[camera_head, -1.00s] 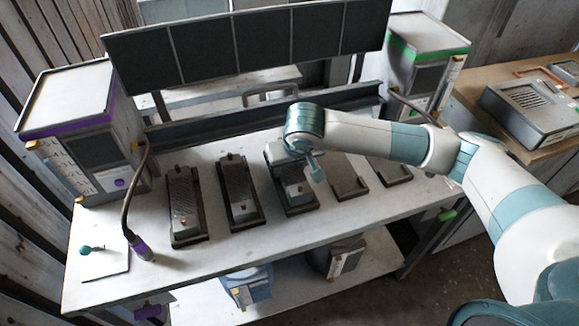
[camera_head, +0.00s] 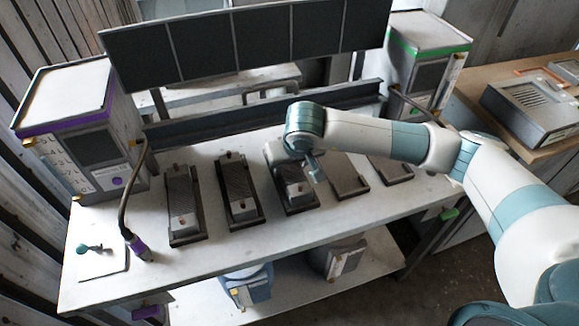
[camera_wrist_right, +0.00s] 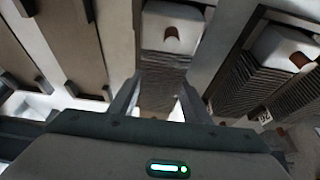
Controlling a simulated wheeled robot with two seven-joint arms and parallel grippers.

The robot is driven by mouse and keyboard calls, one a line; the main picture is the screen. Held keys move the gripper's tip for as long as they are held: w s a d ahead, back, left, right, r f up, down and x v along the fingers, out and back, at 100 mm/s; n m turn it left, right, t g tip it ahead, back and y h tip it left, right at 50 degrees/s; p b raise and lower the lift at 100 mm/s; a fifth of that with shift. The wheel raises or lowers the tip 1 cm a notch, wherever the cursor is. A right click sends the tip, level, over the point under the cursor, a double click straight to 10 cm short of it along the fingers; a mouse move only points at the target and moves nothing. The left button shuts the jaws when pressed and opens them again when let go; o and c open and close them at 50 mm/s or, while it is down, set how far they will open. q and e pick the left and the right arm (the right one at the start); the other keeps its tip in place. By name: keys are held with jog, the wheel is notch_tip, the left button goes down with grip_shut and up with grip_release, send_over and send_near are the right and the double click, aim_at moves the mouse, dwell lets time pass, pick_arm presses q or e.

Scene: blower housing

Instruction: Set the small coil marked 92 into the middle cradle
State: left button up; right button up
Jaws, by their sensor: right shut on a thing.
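The middle cradle (camera_head: 299,209) is a dark tray, third in a row of several on the bench. A small coil (camera_head: 295,187) with a pale end block and ribbed dark body sits in or just over it; full seating cannot be told. My right gripper (camera_head: 300,176) is over this cradle, partly hidden by its own wrist. In the right wrist view the gripper (camera_wrist_right: 160,100) is shut on the ribbed coil (camera_wrist_right: 168,62). No number is readable on the held coil. A small tag (camera_wrist_right: 264,117), possibly reading 92, shows by the neighbouring coil. My left gripper is not in view.
Coils stand in the two left cradles (camera_head: 187,238) (camera_head: 238,190). The two right cradles (camera_head: 350,180) (camera_head: 393,172) look empty. A purple-trimmed cabinet (camera_head: 85,130) and bent hose (camera_head: 126,205) stand left, a green-trimmed cabinet (camera_head: 425,60) right. The bench front (camera_head: 250,245) is clear.

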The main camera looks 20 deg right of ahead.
jog(key=shift+f, duration=0.15)
dwell(0.4)
jog(key=o, duration=1.5)
jog(key=shift+c, duration=0.2)
jog(key=shift+r+p, duration=0.4)
jog(key=shift+r, duration=3.15)
jog(key=shift+s+f, duration=0.1)
jog(key=shift+s, duration=0.05)
